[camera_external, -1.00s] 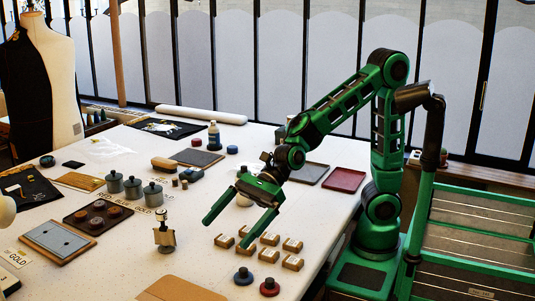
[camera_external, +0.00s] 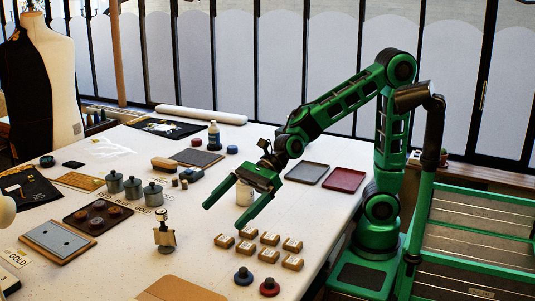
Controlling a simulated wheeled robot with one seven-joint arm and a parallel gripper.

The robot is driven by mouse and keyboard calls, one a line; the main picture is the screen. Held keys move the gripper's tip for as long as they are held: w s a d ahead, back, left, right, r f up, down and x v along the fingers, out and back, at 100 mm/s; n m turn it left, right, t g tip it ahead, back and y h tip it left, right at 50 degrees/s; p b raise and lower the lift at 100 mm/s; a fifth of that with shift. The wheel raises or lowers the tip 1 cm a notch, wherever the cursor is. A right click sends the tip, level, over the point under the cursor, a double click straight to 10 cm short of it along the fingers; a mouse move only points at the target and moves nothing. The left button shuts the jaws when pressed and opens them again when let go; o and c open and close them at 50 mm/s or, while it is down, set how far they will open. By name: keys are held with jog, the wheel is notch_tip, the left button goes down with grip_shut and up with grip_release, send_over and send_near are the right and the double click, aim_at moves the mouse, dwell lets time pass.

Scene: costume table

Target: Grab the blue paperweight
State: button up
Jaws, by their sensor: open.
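A blue paperweight (camera_external: 243,276), a round disc with a dark knob, stands on the white table near its front edge. A matching red one (camera_external: 269,287) stands just to its right. My gripper (camera_external: 224,216) is open and empty above the table, its two green fingers spread and pointing down to the left. It is well above the blue paperweight in the picture and apart from it. The blue paperweight is in full view.
Several small brown boxes (camera_external: 269,238) lie between my gripper and the paperweights. A metal stand (camera_external: 164,237) is to the left, and a brown board (camera_external: 181,290) lies left of the paperweights.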

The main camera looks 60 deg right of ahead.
jog(key=c, duration=1.5)
